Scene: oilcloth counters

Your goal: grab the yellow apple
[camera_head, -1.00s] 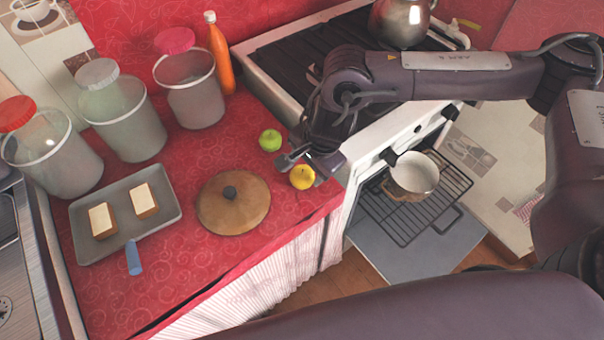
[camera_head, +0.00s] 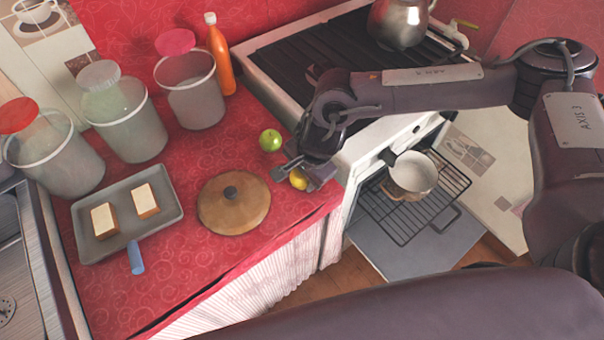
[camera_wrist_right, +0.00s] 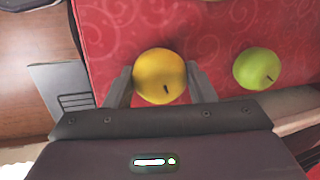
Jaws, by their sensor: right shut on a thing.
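The yellow apple (camera_head: 298,180) is on the red counter near its right front edge, partly covered by my right gripper (camera_head: 292,175) in the head view. In the right wrist view the yellow apple (camera_wrist_right: 159,76) sits between the two fingers of the right gripper (camera_wrist_right: 158,88), one finger on each side. The right gripper is shut on it. I cannot tell whether the apple still touches the counter. My left gripper is not in view.
A green apple (camera_head: 270,140) lies close behind the gripper. A round wooden lid (camera_head: 234,218) and a grey tray (camera_head: 88,252) with two bread-like pieces are to the left. The stove (camera_head: 262,98) stands right, its oven rack holding a pot (camera_head: 414,174).

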